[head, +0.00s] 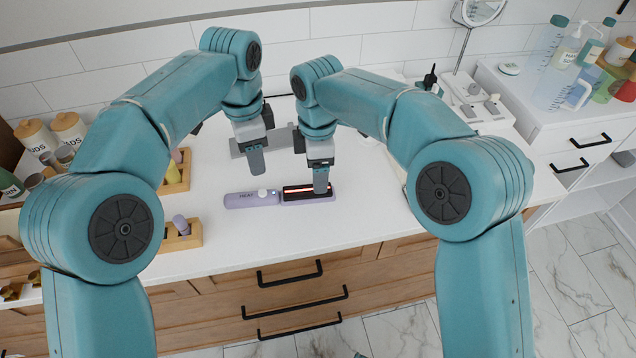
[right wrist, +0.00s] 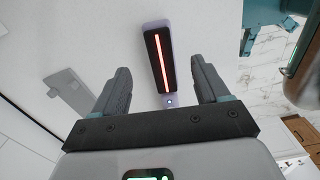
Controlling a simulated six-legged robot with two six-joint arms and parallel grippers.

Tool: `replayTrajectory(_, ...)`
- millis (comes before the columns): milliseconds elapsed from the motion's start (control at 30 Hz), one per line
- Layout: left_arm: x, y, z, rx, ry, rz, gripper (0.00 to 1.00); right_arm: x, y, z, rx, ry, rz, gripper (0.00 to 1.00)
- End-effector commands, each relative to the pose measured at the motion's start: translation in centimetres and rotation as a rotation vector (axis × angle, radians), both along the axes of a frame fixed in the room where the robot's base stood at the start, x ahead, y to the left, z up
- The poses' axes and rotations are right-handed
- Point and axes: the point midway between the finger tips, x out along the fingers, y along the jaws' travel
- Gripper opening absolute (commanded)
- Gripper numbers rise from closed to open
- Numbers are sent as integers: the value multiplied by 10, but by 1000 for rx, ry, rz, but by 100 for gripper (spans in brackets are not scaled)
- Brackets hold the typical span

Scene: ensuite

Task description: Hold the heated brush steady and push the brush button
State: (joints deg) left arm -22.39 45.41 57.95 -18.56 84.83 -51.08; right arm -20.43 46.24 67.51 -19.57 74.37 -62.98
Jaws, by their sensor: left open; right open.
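The heated brush lies flat on the white counter in the head view. Its lavender handle (head: 250,200) points left, with a white round button (head: 262,193) and a small blue light beside it. Its dark head (head: 292,194) has a glowing red strip. My left gripper (head: 262,142) is open and empty, above and behind the handle. My right gripper (head: 310,161) is open above the head, and its near finger covers part of it. In the right wrist view the brush head (right wrist: 152,56) shows beyond and between the spread fingers; most of the handle is hidden.
Wooden holders (head: 183,236) with small rollers stand left of the brush. Lidded jars (head: 68,127) are at the far left. A tray with a mirror stand (head: 478,110) is at the back right, and bottles (head: 570,50) stand beyond it. The counter in front of the brush is clear.

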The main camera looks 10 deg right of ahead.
Motion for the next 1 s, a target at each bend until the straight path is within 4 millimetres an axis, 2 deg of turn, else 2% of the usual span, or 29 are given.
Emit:
replayTrajectory(100,0,0,0,0,0,0,43,-1,-1,-26,-1,5,-1,74)
replayTrajectory(300,0,0,0,0,0,0,43,-1,0,-54,0,3,0,74)
replayTrajectory(500,0,0,0,0,0,0,43,0,0,-63,1,0,-2,74)
replayTrajectory(733,0,0,0,0,0,0,43,0,0,-64,1,0,-2,74)
replayTrajectory(933,0,0,0,0,0,0,43,0,0,-64,1,0,-2,9)
replayTrajectory(967,0,0,0,0,0,0,43,0,0,-64,1,0,-2,3)
replayTrajectory(1000,0,0,0,0,0,0,33,0,0,-63,1,0,-1,3)
